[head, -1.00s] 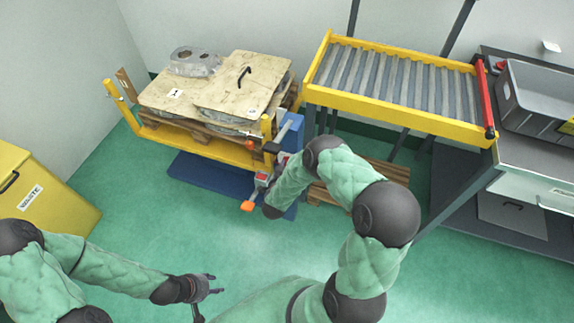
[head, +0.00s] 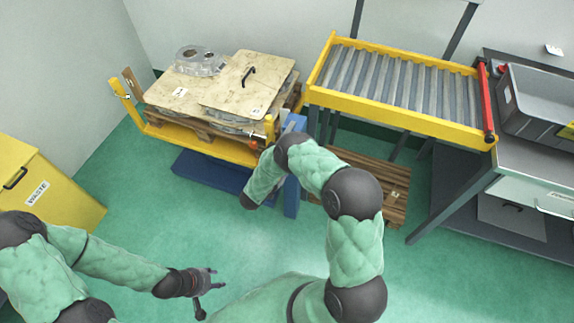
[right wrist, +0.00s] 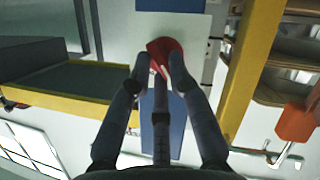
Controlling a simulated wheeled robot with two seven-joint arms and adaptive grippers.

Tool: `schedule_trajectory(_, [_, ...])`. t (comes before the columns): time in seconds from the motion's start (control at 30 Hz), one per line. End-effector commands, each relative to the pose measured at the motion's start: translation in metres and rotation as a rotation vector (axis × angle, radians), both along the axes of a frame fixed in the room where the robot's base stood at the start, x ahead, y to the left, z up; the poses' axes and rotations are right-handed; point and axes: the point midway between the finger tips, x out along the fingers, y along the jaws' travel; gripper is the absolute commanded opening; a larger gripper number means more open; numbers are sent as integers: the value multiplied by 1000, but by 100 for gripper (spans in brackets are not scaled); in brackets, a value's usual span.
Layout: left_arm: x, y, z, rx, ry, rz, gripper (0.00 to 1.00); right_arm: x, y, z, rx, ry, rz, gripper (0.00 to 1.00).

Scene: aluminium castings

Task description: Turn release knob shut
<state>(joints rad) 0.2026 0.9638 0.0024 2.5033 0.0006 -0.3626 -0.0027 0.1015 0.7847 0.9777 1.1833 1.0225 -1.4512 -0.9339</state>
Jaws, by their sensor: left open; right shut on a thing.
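In the right wrist view a red knob (right wrist: 164,52) sits between the fingertips of my right gripper (right wrist: 158,70), which is shut on it. White and grey parts lie behind the knob. In the head view my right forearm hides the knob and the right gripper, beside the blue and yellow lift (head: 206,150). My left gripper (head: 208,281) is open and empty, low over the green floor, away from the lift.
The lift carries a pallet with wooden boards (head: 250,85) and a casting (head: 200,60). A roller conveyor (head: 395,85) stands right of it, with a grey bin (head: 535,100) beyond. A yellow waste bin (head: 60,200) is at left. An orange-red handle (right wrist: 300,118) is right of my right gripper.

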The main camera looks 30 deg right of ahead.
Motion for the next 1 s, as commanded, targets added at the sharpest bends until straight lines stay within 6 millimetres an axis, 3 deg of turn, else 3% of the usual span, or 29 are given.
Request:
schedule_trajectory(0.4, [0, 0, -2, 0, 0, 0, 44, 2, 2, -2, -130, 152, 2, 0])
schedule_trajectory(0.97, [0, 0, -3, 0, 0, 0, 44, 2, 3, -2, -150, 177, 3, 0])
schedule_trajectory(1.0, [0, 0, -3, 0, 0, 0, 44, 2, 3, -2, -150, 177, 3, 23])
